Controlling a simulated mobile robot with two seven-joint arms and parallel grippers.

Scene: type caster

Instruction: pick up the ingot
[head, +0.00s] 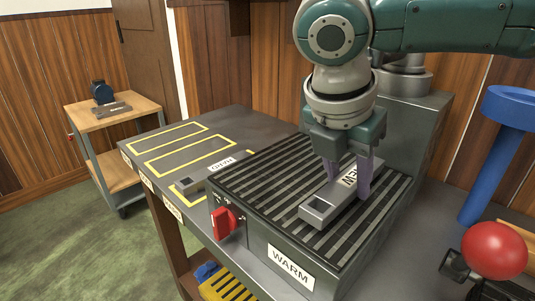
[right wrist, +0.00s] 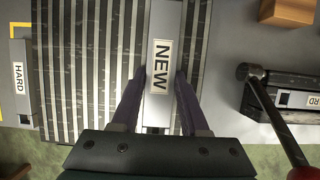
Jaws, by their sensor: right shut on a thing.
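The ingot (head: 318,209) is a grey metal bar with a square hollow at its near end and a pale label. In the right wrist view the ingot (right wrist: 159,25) shows its label reading NEW. It is on or just above the dark ribbed top of the WARM box (head: 265,180); I cannot tell whether it touches. My right gripper (head: 348,180) points down over the ingot, with one purple finger on each side, shut on it. In the right wrist view the fingers (right wrist: 158,108) flank the bar. My left gripper is not in view.
A second grey bar (head: 190,187) lies left of the box, on a bench (head: 150,139) with yellow outlines. A red knob (head: 224,222) sits on the box's front. A small cart (head: 134,108) is behind left.

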